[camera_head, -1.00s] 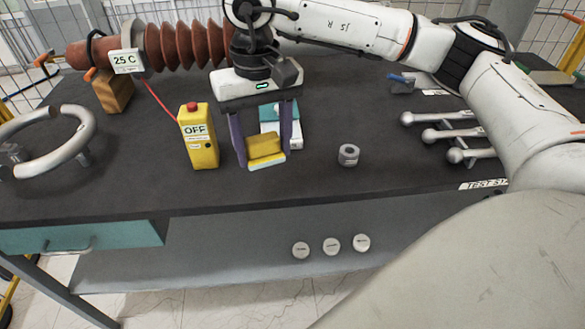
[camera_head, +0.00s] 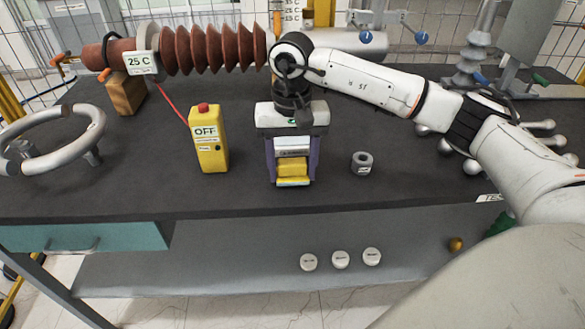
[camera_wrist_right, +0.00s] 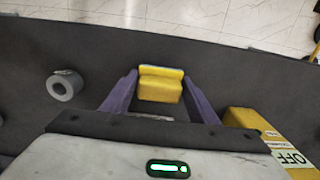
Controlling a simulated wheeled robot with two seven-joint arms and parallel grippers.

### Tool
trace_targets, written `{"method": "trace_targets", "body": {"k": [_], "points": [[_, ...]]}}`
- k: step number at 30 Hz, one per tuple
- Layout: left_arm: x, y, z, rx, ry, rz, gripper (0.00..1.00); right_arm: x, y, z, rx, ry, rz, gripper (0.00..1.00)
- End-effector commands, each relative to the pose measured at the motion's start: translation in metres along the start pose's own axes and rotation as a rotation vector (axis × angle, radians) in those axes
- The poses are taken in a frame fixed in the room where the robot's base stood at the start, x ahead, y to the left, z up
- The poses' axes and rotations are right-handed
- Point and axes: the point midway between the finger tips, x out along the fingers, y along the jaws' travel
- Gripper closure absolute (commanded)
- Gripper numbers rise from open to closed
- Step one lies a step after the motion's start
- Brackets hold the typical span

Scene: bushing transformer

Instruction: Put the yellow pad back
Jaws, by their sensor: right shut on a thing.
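The yellow pad (camera_head: 294,170) has a pale strip along its front edge. My right gripper (camera_head: 292,178) is shut on it, with one purple finger on each side. The wrist view also shows the pad (camera_wrist_right: 161,86) between the fingertips of my right gripper (camera_wrist_right: 160,80). The pad is over the dark table, near its front edge; I cannot tell whether it touches the top. A white item (camera_head: 292,147) with a dark label shows behind the pad, between the fingers, and is partly hidden. My left gripper is not in view.
A yellow OFF box (camera_head: 208,140) with a red button stands left of the gripper. A brown ribbed bushing (camera_head: 205,48) lies behind. A metal ring (camera_head: 50,142) is at far left. The table front (camera_head: 300,200) is clear.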

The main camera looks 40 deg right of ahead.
Motion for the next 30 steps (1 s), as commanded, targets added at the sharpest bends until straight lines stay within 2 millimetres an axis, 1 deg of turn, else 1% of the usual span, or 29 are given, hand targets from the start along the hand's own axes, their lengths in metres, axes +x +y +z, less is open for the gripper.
{"method": "trace_targets", "body": {"k": [2, 8, 12, 13, 15, 16, 25, 27, 28, 30], "points": [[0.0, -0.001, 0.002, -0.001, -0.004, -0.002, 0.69, 0.006, 0.001, 0.0, 0.0, -0.001, 0.001, 0.67], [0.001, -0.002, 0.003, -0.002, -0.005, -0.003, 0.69, 0.007, 0.0, 0.0, 0.0, 0.0, 0.0, 0.67], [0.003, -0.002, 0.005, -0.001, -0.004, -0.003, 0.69, 0.011, 0.0, 0.0, 0.0, 0.0, 0.0, 0.67], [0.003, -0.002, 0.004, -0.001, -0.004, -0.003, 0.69, 0.01, 0.0, 0.0, 0.0, 0.0, 0.0, 0.43], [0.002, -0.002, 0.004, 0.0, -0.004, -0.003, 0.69, 0.01, 0.0, 0.0, 0.0, 0.0, 0.0, 0.31], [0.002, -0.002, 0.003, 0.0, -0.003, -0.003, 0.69, 0.01, 0.0, 0.0, -0.001, 0.0, 0.0, 0.27], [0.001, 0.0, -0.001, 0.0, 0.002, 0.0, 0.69, 0.008, 0.0, 0.0, -0.001, 0.0, 0.0, 0.27], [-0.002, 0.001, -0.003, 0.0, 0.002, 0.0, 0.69, 0.003, 0.0, 0.0, -0.001, 0.0, -0.001, 0.27], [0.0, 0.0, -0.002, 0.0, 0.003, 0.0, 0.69, 0.002, 0.0, -0.001, -0.001, 0.002, -0.002, 0.27], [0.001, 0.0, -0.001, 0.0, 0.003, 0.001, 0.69, -0.008, -0.001, -0.001, -0.001, 0.005, -0.004, 0.27]]}}
